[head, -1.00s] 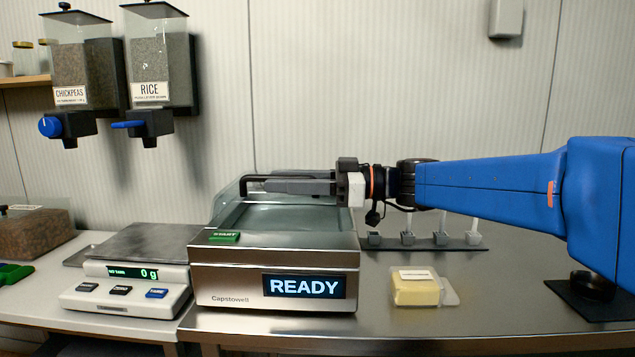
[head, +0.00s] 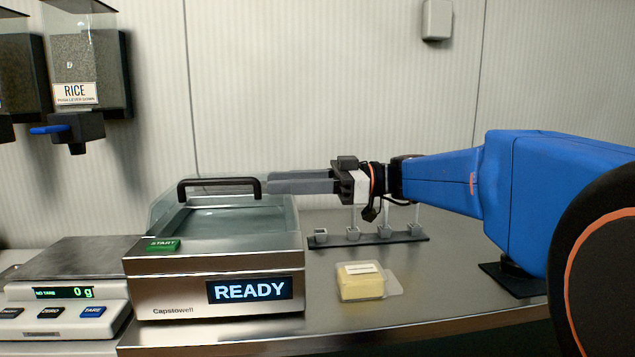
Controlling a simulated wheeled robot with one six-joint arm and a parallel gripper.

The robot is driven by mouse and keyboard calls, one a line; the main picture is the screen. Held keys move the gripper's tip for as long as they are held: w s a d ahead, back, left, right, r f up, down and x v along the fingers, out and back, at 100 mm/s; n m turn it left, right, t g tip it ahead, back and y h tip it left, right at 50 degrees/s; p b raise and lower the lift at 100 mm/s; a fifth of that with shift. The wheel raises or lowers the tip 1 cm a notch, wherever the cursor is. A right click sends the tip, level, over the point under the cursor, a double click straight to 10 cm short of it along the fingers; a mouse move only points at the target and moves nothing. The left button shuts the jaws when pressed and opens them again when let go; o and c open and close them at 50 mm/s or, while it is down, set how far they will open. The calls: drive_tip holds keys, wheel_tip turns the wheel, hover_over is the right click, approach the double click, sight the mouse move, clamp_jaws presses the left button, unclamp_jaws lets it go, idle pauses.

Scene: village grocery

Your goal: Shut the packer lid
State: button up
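The packer (head: 215,262) is a steel box with a lit READY display and a green START button, standing on the counter. Its clear lid (head: 283,213) lies low over the top of the box, with a dark handle (head: 220,184) along its upper edge. I cannot tell whether the lid is fully seated. My gripper (head: 268,184) points left, with its grey fingertips at or just beside the handle's right end. The fingers overlap in this side view, so their gap is hidden. No object shows in them.
A scale (head: 65,305) reading 0 g stands left of the packer. A yellow block (head: 360,281) in a clear pack lies to the right. A dark rack (head: 372,240) with small grey holders is behind it. A rice dispenser (head: 75,80) hangs upper left.

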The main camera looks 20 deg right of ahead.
drive_tip(key=v, duration=0.6)
idle(0.7)
